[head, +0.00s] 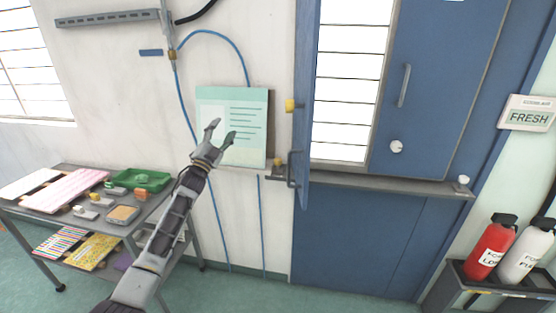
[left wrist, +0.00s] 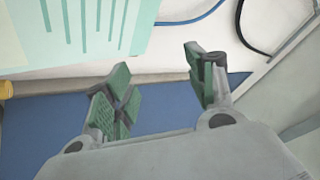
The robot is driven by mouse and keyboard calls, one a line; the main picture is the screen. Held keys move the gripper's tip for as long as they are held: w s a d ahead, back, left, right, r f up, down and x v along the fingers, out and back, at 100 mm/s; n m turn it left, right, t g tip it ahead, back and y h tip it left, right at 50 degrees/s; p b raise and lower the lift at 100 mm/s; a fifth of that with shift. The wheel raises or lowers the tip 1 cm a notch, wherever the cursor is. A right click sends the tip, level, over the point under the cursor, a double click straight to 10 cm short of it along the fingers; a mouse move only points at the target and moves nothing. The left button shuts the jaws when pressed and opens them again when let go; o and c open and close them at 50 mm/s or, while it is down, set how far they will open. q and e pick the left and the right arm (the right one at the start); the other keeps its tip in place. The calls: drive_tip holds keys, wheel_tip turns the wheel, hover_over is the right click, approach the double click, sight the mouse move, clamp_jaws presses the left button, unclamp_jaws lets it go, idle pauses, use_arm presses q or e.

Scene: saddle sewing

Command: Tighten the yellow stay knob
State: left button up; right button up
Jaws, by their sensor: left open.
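A yellow knob (head: 290,105) sticks out on the left side of the open blue shutter (head: 304,130). A smaller yellow piece (head: 277,161) sits lower, by the dark bracket at the sill's left end; I cannot tell for sure which of them is the stay knob. My left gripper (head: 222,133) is open and empty in front of the pale green poster, left of both yellow parts and apart from them. In the left wrist view its green-padded fingers (left wrist: 160,88) are spread, and a yellow part (left wrist: 5,90) shows at the left edge. My right gripper is not in view.
The poster (head: 250,105) hangs on the wall with blue hoses around it. A grey sill (head: 400,187) runs under the window. A cart (head: 150,212) with trays stands at left. Red (head: 490,245) and white bottles (head: 526,250) stand at lower right.

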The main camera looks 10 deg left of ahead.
use_arm(q)
drive_tip(key=s+d+f+m+g+h, duration=0.1)
drive_tip(key=s+d+m+g+h, duration=0.6)
drive_tip(key=m, duration=0.6)
drive_tip(key=s+d+m+g+h, duration=0.4)
drive_tip(key=d+m+g+h, duration=0.4)
drive_tip(key=m, duration=0.5)
drive_tip(key=s+d+f+m+g+y, duration=0.2)
drive_tip(key=s+f+m+g+y, duration=0.5)
drive_tip(key=s+f+m+g, duration=0.7)
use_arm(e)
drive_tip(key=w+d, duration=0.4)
use_arm(q)
wheel_tip(320, 180, up, 9)
drive_tip(key=s+d+m+t+y+b, duration=0.1)
drive_tip(key=m+t+y+b, duration=0.4)
drive_tip(key=y+b, duration=0.7)
drive_tip(key=shift+s+d+y+b, duration=0.4)
drive_tip(key=shift+d, duration=0.3)
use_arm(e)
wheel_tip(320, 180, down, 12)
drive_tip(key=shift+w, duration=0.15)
